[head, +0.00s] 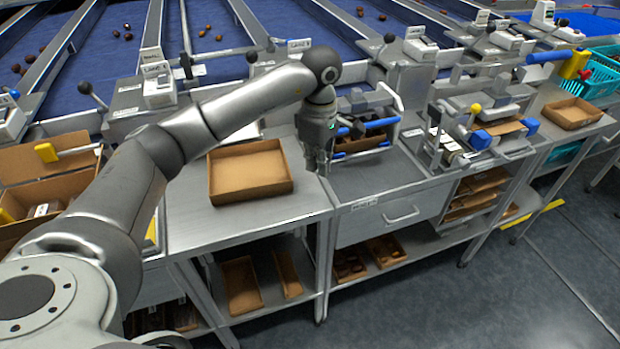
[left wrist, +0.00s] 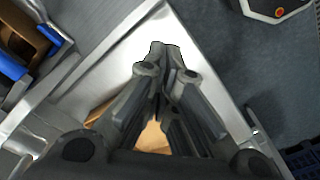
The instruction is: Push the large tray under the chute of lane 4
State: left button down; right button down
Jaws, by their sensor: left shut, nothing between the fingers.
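A large empty cardboard tray (head: 250,196) lies on the steel bench at centre left in the head view. My left gripper (head: 322,168) points down just right of the tray's right side, over the bench. Its fingers are shut with nothing between them, as the left wrist view (left wrist: 164,50) also shows. I cannot tell whether it touches the tray. A lane unit (head: 160,88) with a label reading "LANE 4", hard to read at this size, stands behind the bench at left. The chute outlet below it is hidden behind my left arm. My right gripper is not in view.
Right of the tray stands a blue-handled device (head: 375,122) with a drawer (head: 395,214) below. A smaller tray (head: 573,113) lies at the far right bench end. Open cardboard boxes (head: 70,165) stand at left. Shelves below hold several trays. Bare bench lies in front of the tray.

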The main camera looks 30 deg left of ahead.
aim_at(304, 195)
pick_arm(q)
notch_tip(304, 195, down, 10)
jog(key=shift+s+d+r+p, duration=0.1)
jog(key=shift+p, duration=1.05)
jog(key=a+p, duration=0.1)
jog(key=a, duration=0.2)
jog(key=shift+a+r, duration=0.15)
jog(key=shift+a, duration=0.4)
